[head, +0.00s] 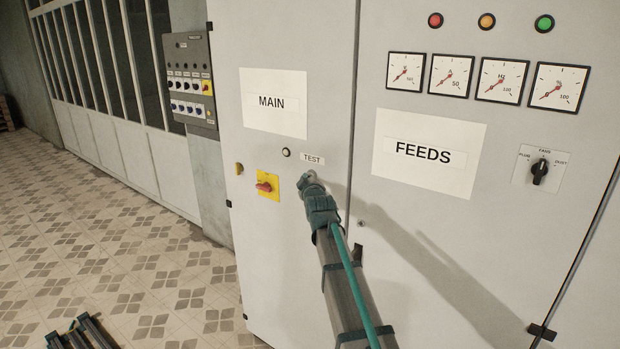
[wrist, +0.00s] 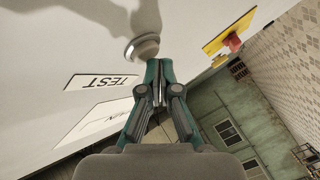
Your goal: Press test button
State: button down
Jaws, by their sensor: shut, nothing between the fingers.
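In the wrist view the button (wrist: 143,48) stands out from the panel, just beyond and slightly left of the fingertips. My gripper (head: 308,178) is shut and empty. I cannot tell whether the tip touches the panel; no contact with the button is visible.
The MAIN sign (head: 272,124), the FEEDS sign (head: 423,175) and a black selector knob (head: 540,171) are on the doors. Tiled floor (head: 130,250) lies at left.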

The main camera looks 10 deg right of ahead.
jog(key=shift+w+d, duration=0.35)
dwell(0.5)
jog(key=shift+s+a, duration=0.1)
dwell(0.3)
jog(key=shift+s+a+b, duration=0.3)
jog(key=shift+s+a, duration=0.25)
jog(key=shift+a, duration=0.05)
jog(key=shift+s+a+b, duration=1.1)
jog(key=shift+s+a, duration=0.6)
jog(key=shift+a, duration=0.15)
